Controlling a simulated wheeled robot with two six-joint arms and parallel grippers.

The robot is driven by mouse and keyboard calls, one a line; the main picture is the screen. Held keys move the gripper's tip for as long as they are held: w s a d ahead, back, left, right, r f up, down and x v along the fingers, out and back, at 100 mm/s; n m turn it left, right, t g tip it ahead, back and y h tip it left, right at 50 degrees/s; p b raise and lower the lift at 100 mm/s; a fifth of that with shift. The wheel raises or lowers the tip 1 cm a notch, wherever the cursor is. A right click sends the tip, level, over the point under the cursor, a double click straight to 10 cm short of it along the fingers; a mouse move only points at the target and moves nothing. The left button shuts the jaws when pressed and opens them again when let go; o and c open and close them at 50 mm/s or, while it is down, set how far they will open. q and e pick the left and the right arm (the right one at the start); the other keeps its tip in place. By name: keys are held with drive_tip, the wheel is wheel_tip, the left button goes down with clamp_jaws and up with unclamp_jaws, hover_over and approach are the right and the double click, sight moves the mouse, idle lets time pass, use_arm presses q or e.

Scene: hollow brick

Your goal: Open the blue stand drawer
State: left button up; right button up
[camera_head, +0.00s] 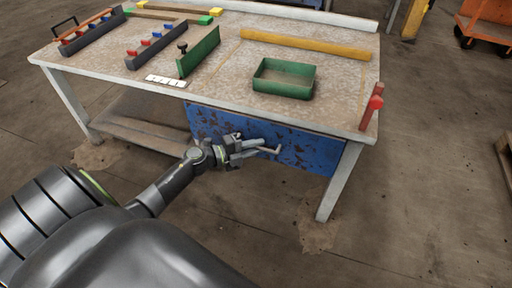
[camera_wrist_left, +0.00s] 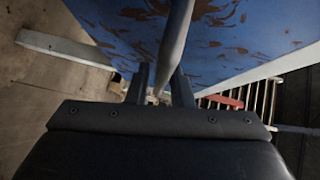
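The blue drawer (camera_head: 312,152) hangs under the worktable's top, its worn front facing me and flush with the table as far as I can tell. A pale metal bar handle (camera_head: 270,150) sticks out from its front. My left gripper (camera_head: 253,149) is at the handle's left part, its fingers apart. In the left wrist view the blue front (camera_wrist_left: 235,35) fills the top and the handle (camera_wrist_left: 175,45) runs down between the two fingers (camera_wrist_left: 161,88). I cannot see firm contact on both sides. My right gripper is not in view.
The worktable top (camera_head: 215,85) holds a green tray (camera_head: 284,78), a yellow bar (camera_head: 306,45), a green plate (camera_head: 199,51) and racks with coloured pegs. A table leg (camera_head: 338,185) stands right of the drawer. The floor in front is clear.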

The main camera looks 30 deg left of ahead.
use_arm(q)
drive_tip(key=shift+w+d, duration=0.15)
drive_tip(key=shift+w, duration=0.05)
clamp_jaws()
idle(0.3)
